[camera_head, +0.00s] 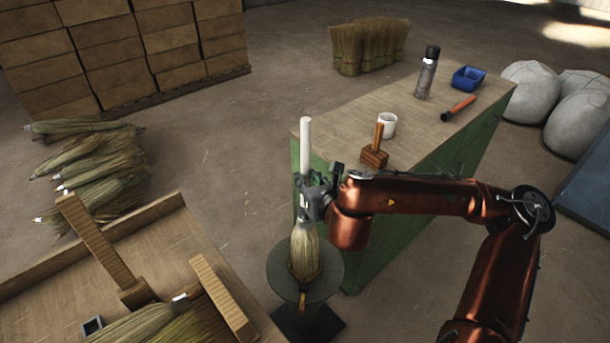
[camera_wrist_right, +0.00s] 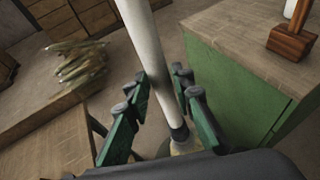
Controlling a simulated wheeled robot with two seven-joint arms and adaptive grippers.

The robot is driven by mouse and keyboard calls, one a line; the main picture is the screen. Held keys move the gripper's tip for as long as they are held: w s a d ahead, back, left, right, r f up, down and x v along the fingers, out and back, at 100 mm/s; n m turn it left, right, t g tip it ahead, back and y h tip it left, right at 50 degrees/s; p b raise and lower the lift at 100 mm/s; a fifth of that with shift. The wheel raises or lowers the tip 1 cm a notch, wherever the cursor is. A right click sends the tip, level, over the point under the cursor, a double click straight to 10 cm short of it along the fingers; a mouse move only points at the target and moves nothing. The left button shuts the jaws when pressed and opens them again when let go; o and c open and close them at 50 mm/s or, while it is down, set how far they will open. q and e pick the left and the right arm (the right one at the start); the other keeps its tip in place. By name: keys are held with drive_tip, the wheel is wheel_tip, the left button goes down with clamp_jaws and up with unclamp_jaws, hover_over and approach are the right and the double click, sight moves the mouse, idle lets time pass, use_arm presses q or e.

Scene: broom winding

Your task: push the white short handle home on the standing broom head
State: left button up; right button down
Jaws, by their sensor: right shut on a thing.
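The white short handle (camera_head: 306,146) stands upright above the broom head (camera_head: 304,252). The broom head stands bristles down on a small round stand (camera_head: 333,270). My right gripper (camera_head: 314,194) is shut on the white handle, low on it and just above the broom head. In the right wrist view the handle (camera_wrist_right: 151,62) runs down between the green fingers (camera_wrist_right: 158,112) to a dark collar at the broom head's top. The gripper hides the joint in the head view, so I cannot tell how deep the handle sits. My left gripper does not show.
A green workbench (camera_head: 350,128) close behind holds a wooden mallet (camera_head: 375,155), white mug (camera_head: 387,124), spray can (camera_head: 427,75), blue bin (camera_head: 468,78) and red-handled tool (camera_head: 459,108). A wooden tray table (camera_head: 225,262) with straw bundles stands at left. Brooms (camera_head: 95,170) lie on the floor.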

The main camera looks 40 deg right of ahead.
drive_tip(key=shift+s+f, duration=0.1)
drive_tip(key=shift+f, duration=0.3)
drive_tip(key=c, duration=2.1)
unclamp_jaws()
drive_tip(key=o, duration=0.3)
drive_tip(key=shift+o, duration=1)
drive_tip(key=shift+r, duration=0.15)
drive_tip(key=v, duration=0.7)
